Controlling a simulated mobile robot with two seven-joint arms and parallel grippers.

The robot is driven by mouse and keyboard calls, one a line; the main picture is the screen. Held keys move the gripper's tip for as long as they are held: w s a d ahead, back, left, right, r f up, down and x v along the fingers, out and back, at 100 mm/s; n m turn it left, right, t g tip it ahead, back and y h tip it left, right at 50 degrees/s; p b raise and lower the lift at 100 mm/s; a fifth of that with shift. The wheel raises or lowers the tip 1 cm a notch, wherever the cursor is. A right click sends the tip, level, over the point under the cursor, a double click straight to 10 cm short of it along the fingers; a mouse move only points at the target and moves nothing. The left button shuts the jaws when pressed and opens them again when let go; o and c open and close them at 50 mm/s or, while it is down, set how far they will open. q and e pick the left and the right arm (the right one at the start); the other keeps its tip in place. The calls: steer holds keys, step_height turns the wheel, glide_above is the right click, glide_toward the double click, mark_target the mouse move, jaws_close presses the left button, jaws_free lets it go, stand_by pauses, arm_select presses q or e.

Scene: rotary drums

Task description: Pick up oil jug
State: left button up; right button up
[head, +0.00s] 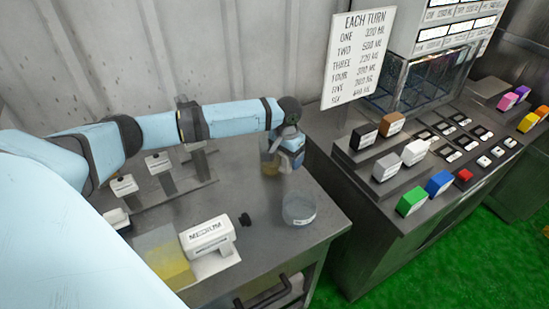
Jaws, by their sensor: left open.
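A clear jug with yellow liquid (269,164), which looks like the oil jug, stands near the back right of the grey metal table (262,243). My left gripper (289,160) points down over the table just right of the jug and overlaps its right side. The gripper is open, but its fingers are small and partly hidden. I cannot tell whether they touch the jug or stand around it. My right gripper is not in view.
A white "MEDIUM" block (208,236) and a yellow see-through box (163,255) are in front. A console with coloured blocks (411,201) stands right.

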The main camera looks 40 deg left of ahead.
arm_select(q)
steer(key=shift+f, duration=0.55)
steer(key=c, duration=1)
steer(key=shift+c, duration=0.3)
steer(key=shift+r, duration=0.15)
